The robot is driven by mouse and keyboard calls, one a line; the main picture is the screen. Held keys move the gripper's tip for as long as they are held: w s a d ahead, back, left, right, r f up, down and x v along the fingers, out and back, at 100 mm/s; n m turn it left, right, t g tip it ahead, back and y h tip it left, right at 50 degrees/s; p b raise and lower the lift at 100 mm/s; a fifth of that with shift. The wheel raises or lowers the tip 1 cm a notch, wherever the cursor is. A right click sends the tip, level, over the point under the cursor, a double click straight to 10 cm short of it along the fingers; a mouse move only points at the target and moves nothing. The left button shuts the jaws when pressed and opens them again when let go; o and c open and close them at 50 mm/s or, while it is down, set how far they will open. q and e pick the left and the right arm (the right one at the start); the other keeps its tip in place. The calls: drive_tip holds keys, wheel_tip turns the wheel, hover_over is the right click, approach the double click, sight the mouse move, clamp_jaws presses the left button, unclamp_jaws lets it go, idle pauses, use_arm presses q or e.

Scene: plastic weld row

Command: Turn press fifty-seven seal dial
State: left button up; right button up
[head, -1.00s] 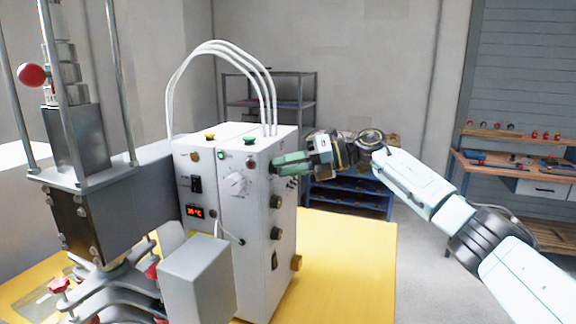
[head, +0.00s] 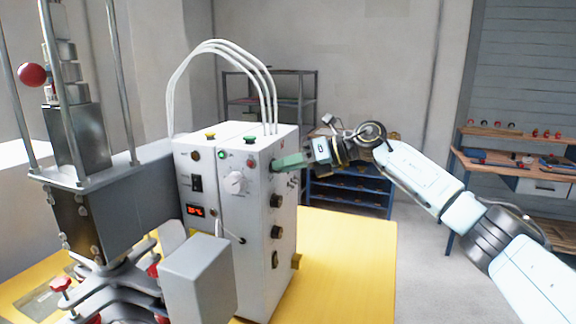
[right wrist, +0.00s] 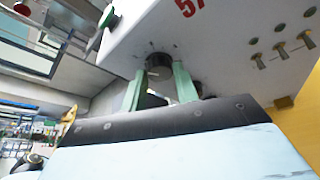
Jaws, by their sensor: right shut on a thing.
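The white press control box (head: 262,240) stands on the yellow table. Its right side carries a column of dark round dials. My right gripper (head: 276,164) reaches in from the right, with its green fingers at the top dial on that side. In the right wrist view, the right gripper (right wrist: 161,78) is shut on this dark dial (right wrist: 158,62), one finger on each side. The red number 57 (right wrist: 192,6) is printed on the panel near it. In the head view the fingers mostly hide the dial. My left gripper is not in view.
Lower dark dials (head: 276,201) sit below on the same side. Toggle switches (right wrist: 280,47) are beside the held dial. White hoses (head: 268,85) arch over the box. The metal press (head: 80,215) stands at left. The yellow table (head: 345,250) is clear at right.

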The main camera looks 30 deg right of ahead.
drive_tip(key=shift+f, duration=0.1)
drive_tip(key=o, duration=1)
drive_tip(key=shift+c, duration=0.2)
drive_tip(key=shift+d, duration=0.1)
drive_tip(key=b+v, duration=0.1)
drive_tip(key=v, duration=1.2)
drive_tip(key=shift+s, duration=0.2)
